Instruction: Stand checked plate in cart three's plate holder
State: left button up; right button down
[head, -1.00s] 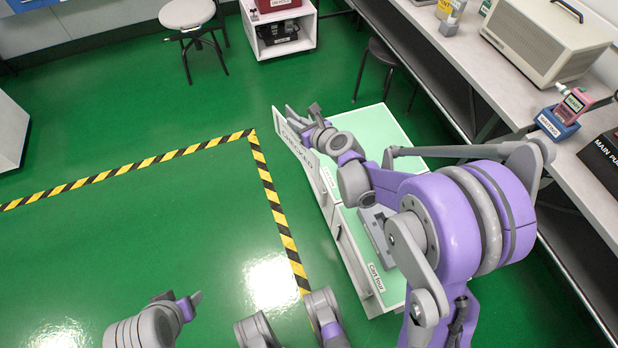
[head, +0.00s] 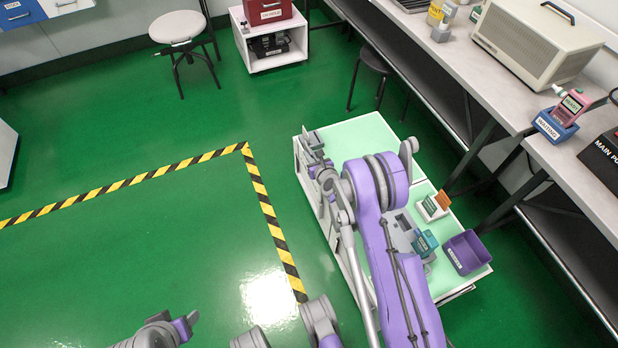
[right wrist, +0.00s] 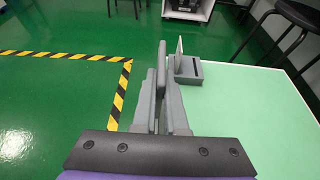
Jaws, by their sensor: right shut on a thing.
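My right gripper (head: 318,170) is over the far left edge of the green-topped cart (head: 362,132). In the right wrist view its fingers (right wrist: 160,110) are shut on the checked plate (right wrist: 161,62), which I see nearly edge-on as a thin upright grey slab. Its face is turned away, so its lettering is hidden. A grey slotted holder (right wrist: 188,72) sits on the cart's left edge just beyond and right of the fingers, with a thin white upright piece at its left side. I cannot tell whether the plate touches the holder.
The nearer cart carries a purple bin (head: 467,252), a teal tester (head: 425,243) and an orange tester in a white stand (head: 433,207). A workbench (head: 470,70) runs along the right; a black stool (head: 375,60) stands between. Green floor left of the carts is clear.

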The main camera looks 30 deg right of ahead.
notch_tip(320, 180, down, 11)
jog(key=shift+f+b, duration=0.2)
jog(key=shift+b, duration=0.95)
jog(key=shift+f, duration=0.1)
jog(key=c, duration=1)
grip_release()
jog(key=shift+o, duration=0.2)
